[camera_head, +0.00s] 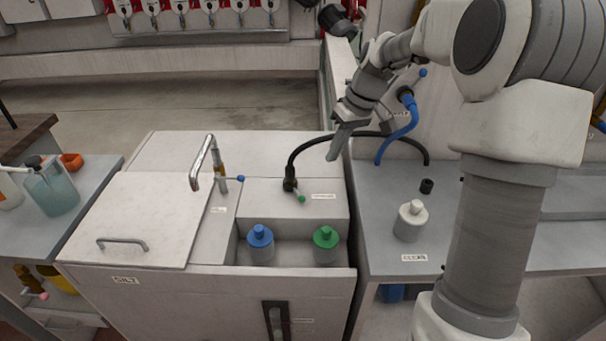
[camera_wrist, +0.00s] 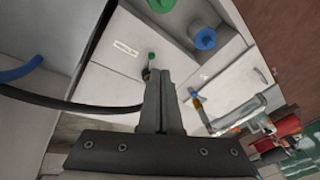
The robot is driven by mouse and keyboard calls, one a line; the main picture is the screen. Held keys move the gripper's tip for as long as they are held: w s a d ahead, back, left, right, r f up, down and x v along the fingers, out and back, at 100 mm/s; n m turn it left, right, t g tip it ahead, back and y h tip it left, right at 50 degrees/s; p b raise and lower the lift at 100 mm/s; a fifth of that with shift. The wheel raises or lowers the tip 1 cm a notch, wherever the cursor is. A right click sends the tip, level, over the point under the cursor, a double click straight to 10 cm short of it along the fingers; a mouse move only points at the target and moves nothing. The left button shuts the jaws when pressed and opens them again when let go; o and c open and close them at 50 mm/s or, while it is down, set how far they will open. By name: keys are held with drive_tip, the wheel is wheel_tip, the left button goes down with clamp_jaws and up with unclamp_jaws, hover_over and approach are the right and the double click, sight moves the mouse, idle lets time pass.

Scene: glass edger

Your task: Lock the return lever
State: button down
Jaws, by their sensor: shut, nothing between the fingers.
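My gripper (camera_head: 335,156) is shut and empty, above the back right of the white cabinet (camera_head: 165,218). Its closed fingers (camera_wrist: 165,78) also show in the wrist view. A small green-tipped lever (camera_head: 300,198) is on a black hose fitting (camera_head: 290,183) beside a label too small to read. It shows just beyond the fingertips in the wrist view (camera_wrist: 151,56), apart from them in the head view. A blue-tipped lever (camera_head: 240,178) is at the metal tap, and another (camera_head: 422,73) is on the wall valve. I cannot read which is the return lever.
A black hose (camera_head: 318,140) arches behind the fingers. A blue hose (camera_head: 404,135) hangs at the wall. A blue-capped bottle (camera_head: 261,245) and a green-capped bottle (camera_head: 326,246) stand in the front recess. The metal tap (camera_head: 205,158) rises on the left. A grey bottle (camera_head: 410,222) stands right.

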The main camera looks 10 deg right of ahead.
drive_tip(key=w+d+f+t+y+b, duration=0.1)
drive_tip(key=w+d+f+y, duration=0.2)
drive_tip(key=w+d+f, duration=0.2)
drive_tip(key=w+f, duration=0.3)
drive_tip(key=f, duration=0.1)
drive_tip(key=shift+b, duration=0.4)
drive_tip(key=b, duration=0.1)
approach(298, 195)
drive_tip(key=w+f, duration=0.1)
drive_tip(key=w+d+f, duration=0.1)
drive_tip(key=f, duration=0.1)
drive_tip(key=w+f, duration=0.1)
drive_tip(key=f, duration=0.1)
drive_tip(key=shift+d, duration=0.25)
drive_tip(key=shift+s+a, duration=0.2)
drive_tip(key=shift+a, duration=0.35)
drive_tip(key=shift+s+a, duration=0.2)
drive_tip(key=shift+a, duration=0.4)
drive_tip(key=shift+s+a+f, duration=0.1)
drive_tip(key=shift+s+a, duration=0.05)
drive_tip(key=shift+a, duration=0.45)
